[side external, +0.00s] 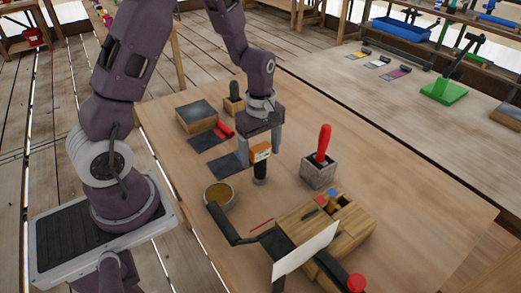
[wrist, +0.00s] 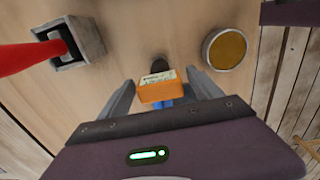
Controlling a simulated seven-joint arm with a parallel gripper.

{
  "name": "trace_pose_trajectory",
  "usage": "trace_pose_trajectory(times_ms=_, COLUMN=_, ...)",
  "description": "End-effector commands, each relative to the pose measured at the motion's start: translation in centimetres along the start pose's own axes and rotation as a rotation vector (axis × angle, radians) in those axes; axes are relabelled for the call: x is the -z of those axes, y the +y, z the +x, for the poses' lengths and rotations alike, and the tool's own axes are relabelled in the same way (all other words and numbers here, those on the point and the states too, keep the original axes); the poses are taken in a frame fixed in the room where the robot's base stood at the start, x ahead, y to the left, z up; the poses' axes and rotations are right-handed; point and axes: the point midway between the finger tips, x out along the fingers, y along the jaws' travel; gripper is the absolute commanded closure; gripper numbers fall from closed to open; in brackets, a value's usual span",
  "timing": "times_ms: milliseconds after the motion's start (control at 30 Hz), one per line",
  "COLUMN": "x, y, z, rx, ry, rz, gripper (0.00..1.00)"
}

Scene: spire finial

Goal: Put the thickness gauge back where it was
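The thickness gauge, as I take it, is an orange block with a pale label above a black lower part (side external: 261,153). It is upright near the middle of the wooden table (side external: 405,190). In the wrist view the orange block (wrist: 158,91) lies between my gripper's fingers (wrist: 160,80). My gripper (side external: 261,145) points down over it, with one finger on each side. Gaps show between the block and both fingers, so the gripper looks open around it. The gauge's black foot appears to rest on the table.
A grey pot with a red-handled tool (side external: 319,172) stands to the right. A round tan-filled dish (side external: 219,194) is at front left. A wooden box (side external: 345,225), white card (side external: 305,250) and black-handled tool (side external: 225,225) are in front. Dark sheets (side external: 228,166) and blocks (side external: 196,116) lie behind.

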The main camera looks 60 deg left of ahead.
Motion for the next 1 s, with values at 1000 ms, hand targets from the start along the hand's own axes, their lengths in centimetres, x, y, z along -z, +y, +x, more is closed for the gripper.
trace_pose_trajectory(times_ms=1000, x=-6.5, y=-12.3, z=-22.6, rx=-0.317, ry=0.157, rz=1.039, gripper=0.26)
